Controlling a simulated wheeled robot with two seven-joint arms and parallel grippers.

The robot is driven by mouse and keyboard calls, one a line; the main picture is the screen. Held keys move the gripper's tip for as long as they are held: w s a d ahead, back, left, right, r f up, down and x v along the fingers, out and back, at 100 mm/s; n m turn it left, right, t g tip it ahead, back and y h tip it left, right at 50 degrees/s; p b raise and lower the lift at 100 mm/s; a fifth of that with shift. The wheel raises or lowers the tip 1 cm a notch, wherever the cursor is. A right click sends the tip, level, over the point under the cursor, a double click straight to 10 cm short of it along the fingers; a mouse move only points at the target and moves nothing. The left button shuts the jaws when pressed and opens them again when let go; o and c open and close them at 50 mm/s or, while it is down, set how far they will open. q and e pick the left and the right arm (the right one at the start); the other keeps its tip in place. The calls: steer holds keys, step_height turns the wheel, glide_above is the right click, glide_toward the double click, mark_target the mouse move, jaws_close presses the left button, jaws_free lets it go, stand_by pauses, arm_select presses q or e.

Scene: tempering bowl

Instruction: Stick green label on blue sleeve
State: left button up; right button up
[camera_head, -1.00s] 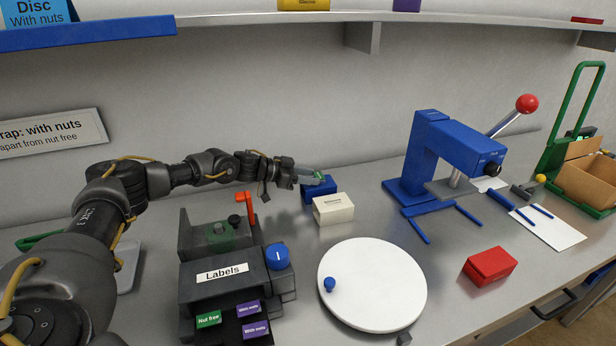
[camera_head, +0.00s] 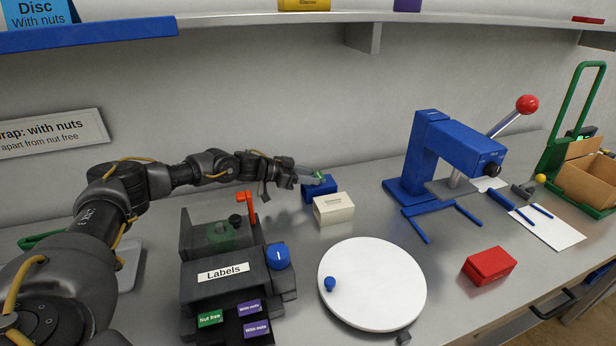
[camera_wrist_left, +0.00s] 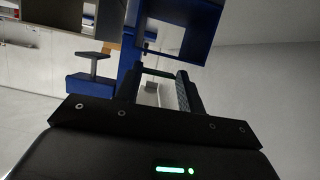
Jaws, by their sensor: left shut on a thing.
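The blue sleeve (camera_head: 320,193) stands on the bench behind a cream sleeve (camera_head: 333,209). In the left wrist view a blue open-ended box, likely this sleeve (camera_wrist_left: 207,29), is close ahead of the fingers. My left gripper (camera_head: 312,178) is at the sleeve's upper edge and is shut on a small green label (camera_head: 319,176). The label is at the top of the sleeve; whether it touches is too small to tell. My right gripper is not in view.
A label dispenser (camera_head: 222,273) with green and purple labels stands in front of my left arm. A white turntable (camera_head: 375,285), a red box (camera_head: 488,265) and a blue lever press (camera_head: 445,150) stand to the right.

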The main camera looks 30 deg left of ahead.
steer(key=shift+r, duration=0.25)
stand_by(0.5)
arm_select(q)
steer(key=o, duration=0.7)
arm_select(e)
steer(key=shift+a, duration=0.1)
arm_select(q)
steer(key=b+v, duration=0.1)
steer(key=v, duration=0.9)
steer(key=shift+s+a+b, duration=0.15)
steer(key=shift+s+b, duration=0.15)
steer(key=shift+s, duration=0.05)
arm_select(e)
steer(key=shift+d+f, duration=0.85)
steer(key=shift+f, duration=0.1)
arm_select(q)
steer(key=shift+r, duration=0.15)
